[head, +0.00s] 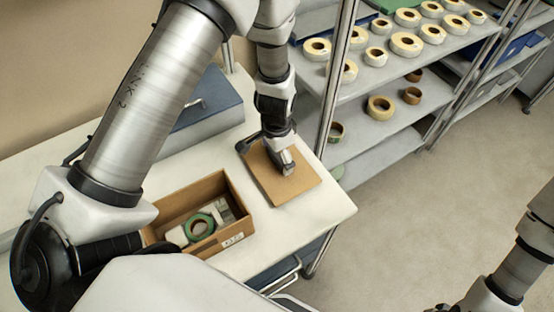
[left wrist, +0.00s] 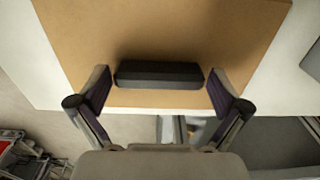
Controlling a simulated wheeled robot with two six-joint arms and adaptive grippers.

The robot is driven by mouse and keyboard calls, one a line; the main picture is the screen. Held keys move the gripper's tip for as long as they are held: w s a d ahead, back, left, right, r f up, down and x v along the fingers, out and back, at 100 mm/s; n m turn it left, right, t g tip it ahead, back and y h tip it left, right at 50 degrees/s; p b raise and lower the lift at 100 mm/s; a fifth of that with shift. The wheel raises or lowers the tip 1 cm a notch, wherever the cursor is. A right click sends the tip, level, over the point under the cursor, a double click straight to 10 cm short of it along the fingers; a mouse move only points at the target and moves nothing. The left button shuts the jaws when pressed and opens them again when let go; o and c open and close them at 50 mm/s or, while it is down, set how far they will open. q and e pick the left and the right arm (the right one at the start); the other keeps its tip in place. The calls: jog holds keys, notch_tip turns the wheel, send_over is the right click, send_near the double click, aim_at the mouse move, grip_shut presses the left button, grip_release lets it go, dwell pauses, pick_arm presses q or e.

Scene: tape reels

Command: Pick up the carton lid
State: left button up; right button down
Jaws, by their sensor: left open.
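The carton lid (head: 297,186) is a flat brown board lying on the white table, right of the open carton (head: 237,237). In the left wrist view the lid (left wrist: 160,30) fills the upper middle, with a black bar handle (left wrist: 160,74) near its lower edge. My left gripper (head: 284,163) is over the lid, pointing down. In the left wrist view its fingers (left wrist: 160,82) stand apart, one at each end of the handle, and hold nothing. In the head view the gripper hides the handle. Part of my right arm shows at the lower right; its gripper does not show.
The carton holds a green-rimmed tape reel (head: 199,227) and other small items. A blue-grey box (head: 203,112) stands behind on the table (head: 325,212). A metal shelf rack (head: 400,122) with many tape reels stands close to the table's right side. The floor at right is clear.

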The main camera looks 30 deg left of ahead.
pick_arm(q)
jog(key=shift+s+r, duration=0.1)
jog(key=shift+s, duration=0.1)
jog(key=c, duration=0.9)
jog(key=shift+w, duration=0.1)
